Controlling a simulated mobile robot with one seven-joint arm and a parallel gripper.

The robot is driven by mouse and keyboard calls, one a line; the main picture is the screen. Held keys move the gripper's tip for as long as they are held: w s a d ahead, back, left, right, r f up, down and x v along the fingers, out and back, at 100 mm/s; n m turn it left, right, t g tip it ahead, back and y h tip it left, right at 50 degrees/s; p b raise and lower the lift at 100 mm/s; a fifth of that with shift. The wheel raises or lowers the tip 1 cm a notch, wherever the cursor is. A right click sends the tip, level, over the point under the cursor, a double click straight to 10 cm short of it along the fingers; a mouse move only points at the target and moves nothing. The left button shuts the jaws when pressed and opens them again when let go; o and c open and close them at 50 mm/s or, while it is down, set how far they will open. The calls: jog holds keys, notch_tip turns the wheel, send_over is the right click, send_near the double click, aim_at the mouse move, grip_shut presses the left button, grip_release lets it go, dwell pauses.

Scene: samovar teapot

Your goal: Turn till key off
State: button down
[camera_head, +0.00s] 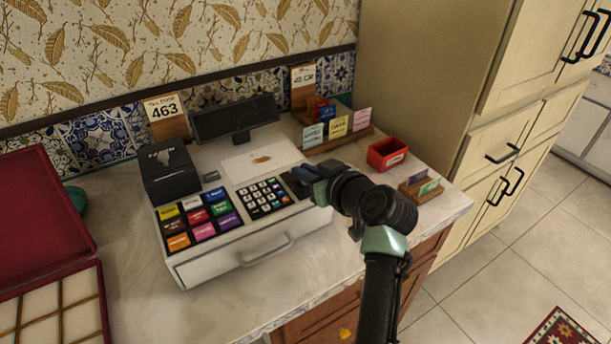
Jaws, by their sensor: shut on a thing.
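The white till (195,271) stands on the marble counter, with coloured buttons (202,216) and a black number keypad (263,197) on its sloping top. My gripper (298,180) reaches in from the right and is at the till's right side, just right of the keypad. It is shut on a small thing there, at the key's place. The till key itself is hidden behind the fingers, so its angle cannot be told. The drawer with its handle (268,250) is at the till's front.
A black receipt printer (168,172) and a dark screen (236,119) stand at the till's back. A wooden card rack (340,142), a red tray (388,154) and a small card holder (420,188) are to the right. An open red case (40,215) is at left.

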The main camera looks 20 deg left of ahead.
jog(key=shift+f, duration=0.1)
jog(key=c, duration=1)
grip_release()
jog(key=shift+o, duration=0.2)
jog(key=shift+d, duration=0.1)
jog(key=v, duration=1.3)
